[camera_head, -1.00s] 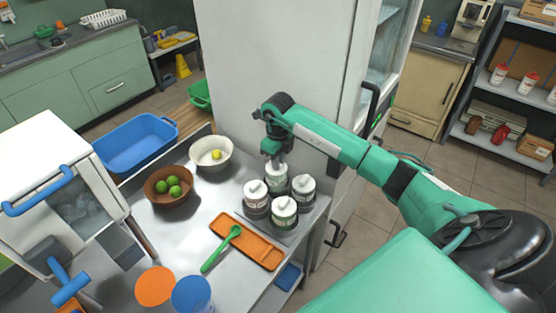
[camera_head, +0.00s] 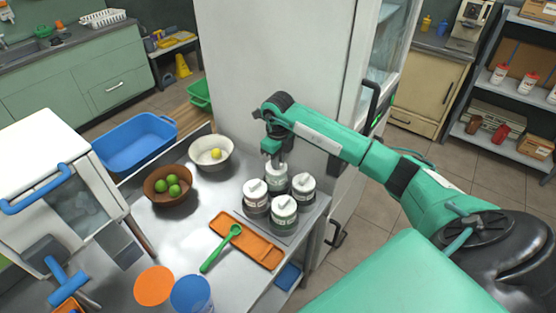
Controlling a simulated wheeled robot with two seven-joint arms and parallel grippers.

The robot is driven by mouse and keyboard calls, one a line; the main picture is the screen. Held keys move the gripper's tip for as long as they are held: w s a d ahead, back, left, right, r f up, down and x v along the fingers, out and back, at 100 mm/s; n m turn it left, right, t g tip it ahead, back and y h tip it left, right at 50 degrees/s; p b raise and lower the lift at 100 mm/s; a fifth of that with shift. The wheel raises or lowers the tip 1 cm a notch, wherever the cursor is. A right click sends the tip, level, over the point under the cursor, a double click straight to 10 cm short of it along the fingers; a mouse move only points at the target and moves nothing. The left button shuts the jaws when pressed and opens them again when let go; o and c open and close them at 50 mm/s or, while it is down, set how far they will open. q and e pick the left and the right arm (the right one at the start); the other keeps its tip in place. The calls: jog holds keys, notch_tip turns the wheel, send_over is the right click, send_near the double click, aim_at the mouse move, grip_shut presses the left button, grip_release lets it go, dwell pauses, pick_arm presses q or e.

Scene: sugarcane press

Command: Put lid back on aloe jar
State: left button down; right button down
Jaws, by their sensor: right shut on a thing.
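Several jars with white lids stand close together on a flat grey tray (camera_head: 288,238) at the right end of the steel counter. One is at the left (camera_head: 256,200), one at the front (camera_head: 284,215), one at the right (camera_head: 303,192) and one at the back (camera_head: 277,178). My right gripper (camera_head: 275,160) points down over the back jar and is shut on its white lid. The lid sits on or right at the top of that jar; I cannot tell whether it is fully seated. Which jar is the aloe jar cannot be read. My left gripper is not in view.
An orange tray (camera_head: 262,252) with a green spoon (camera_head: 222,248) lies in front of the jars. A brown bowl of limes (camera_head: 160,196), a white bowl (camera_head: 224,163) and a blue bin (camera_head: 136,145) are to the left. A tall white fridge (camera_head: 270,70) stands behind.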

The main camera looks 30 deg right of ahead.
jog(key=c, duration=0.8)
grip_release()
jog(key=shift+c, duration=0.2)
jog(key=shift+r+p, duration=1.9)
jog(key=shift+r, duration=1.6)
jog(key=shift+c, duration=0.4)
grip_shut()
